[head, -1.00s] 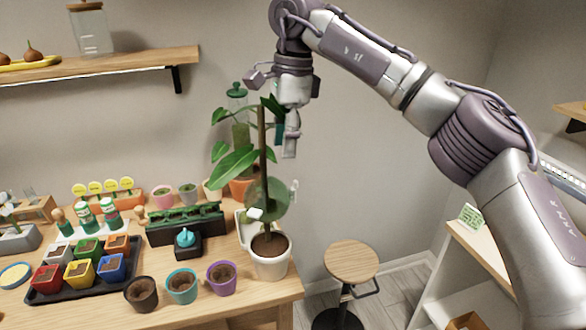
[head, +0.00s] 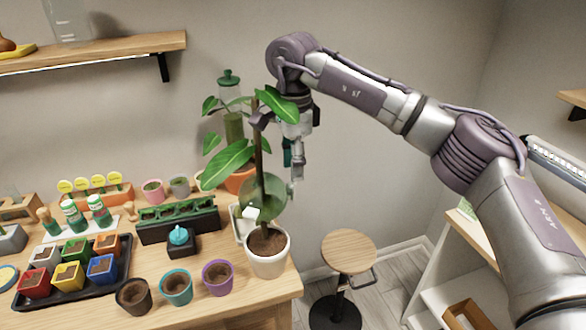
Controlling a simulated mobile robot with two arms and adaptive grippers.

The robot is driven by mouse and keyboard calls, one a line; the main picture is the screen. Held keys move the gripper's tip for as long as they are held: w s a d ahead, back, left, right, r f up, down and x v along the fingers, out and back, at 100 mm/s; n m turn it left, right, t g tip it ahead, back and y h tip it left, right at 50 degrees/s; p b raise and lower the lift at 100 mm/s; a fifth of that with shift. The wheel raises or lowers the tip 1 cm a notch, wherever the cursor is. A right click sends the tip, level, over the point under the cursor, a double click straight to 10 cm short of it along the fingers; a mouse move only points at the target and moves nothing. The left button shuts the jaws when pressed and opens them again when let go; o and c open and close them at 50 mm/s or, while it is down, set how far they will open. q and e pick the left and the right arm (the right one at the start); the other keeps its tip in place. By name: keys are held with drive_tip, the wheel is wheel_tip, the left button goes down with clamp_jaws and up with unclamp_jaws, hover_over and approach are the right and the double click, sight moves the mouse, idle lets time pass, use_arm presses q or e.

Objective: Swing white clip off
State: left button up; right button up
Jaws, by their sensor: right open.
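A tall plant with broad green leaves stands in a white pot (head: 268,257) near the table's right end. Its dark upright stem (head: 258,150) rises from the soil. A small white piece (head: 250,212), which looks like the white clip, shows low beside the stem. I cannot tell whether it is closed around it. My right gripper (head: 281,142) is open around the upper right of the plant, above that white piece and apart from it. Leaves partly hide its fingers, and nothing shows held in it. My left gripper is not in view.
A wooden stool (head: 348,252) stands right of the table. Black, teal and purple pots (head: 218,277) line the front edge. A black tray (head: 122,270) of coloured pots sits left.

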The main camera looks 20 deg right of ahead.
sight(292, 188)
drive_tip(key=shift+s+f, duration=0.2)
drive_tip(key=shift+f, duration=0.8)
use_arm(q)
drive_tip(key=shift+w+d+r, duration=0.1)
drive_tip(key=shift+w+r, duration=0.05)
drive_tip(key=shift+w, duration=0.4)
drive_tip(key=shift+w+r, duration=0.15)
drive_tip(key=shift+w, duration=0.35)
use_arm(e)
drive_tip(key=shift+w+f, duration=0.1)
drive_tip(key=shift+f, duration=0.05)
clamp_jaws()
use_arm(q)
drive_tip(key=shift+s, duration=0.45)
